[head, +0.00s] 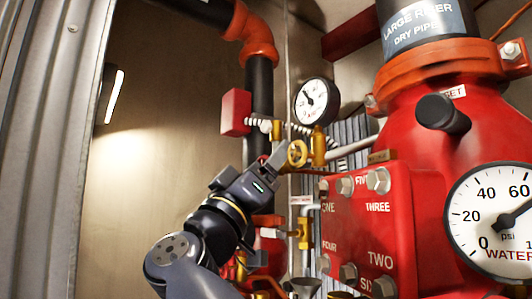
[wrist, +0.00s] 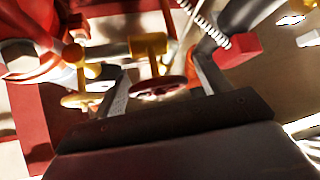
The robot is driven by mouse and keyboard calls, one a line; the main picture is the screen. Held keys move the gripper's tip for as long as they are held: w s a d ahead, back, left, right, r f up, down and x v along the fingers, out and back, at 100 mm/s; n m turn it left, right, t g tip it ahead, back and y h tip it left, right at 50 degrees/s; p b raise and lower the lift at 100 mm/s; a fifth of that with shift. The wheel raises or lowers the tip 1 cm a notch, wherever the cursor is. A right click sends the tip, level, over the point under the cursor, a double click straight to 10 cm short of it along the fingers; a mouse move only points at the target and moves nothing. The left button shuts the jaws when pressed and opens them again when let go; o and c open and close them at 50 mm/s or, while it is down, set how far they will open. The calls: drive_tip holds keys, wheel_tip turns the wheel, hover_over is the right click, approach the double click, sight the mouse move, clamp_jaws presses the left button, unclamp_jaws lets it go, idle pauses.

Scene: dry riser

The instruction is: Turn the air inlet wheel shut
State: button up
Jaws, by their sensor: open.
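My gripper (head: 280,160) is raised in the middle of the head view, open, beside a small brass-yellow handwheel (head: 297,153). In the wrist view my gripper's two fingers (wrist: 162,82) stand apart, with a red handwheel (wrist: 160,88) between them. A yellow valve body (wrist: 147,45) is just beyond the red wheel. Another yellow wheel (wrist: 82,99) lies outside the left finger. I cannot tell which of these matches the wheel in the head view, and no label marks the air inlet. Whether a finger touches the red wheel is unclear.
A large red valve body (head: 440,110) and a bolted red cover (head: 365,225) stand close on the right. A pressure gauge (head: 315,101) and a red box (head: 236,112) with a coiled line are above my gripper. Open space lies left before the beige wall.

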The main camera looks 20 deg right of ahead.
drive_tip(key=shift+d+r, duration=0.15)
drive_tip(key=shift+d, duration=0.05)
drive_tip(key=shift+c, duration=0.5)
drive_tip(key=c, duration=0.9)
drive_tip(key=m+g+h+b, duration=0.2)
drive_tip(key=m, duration=0.1)
drive_tip(key=shift+m+g+b, duration=0.3)
drive_tip(key=shift+b, duration=0.1)
drive_tip(key=o, duration=1)
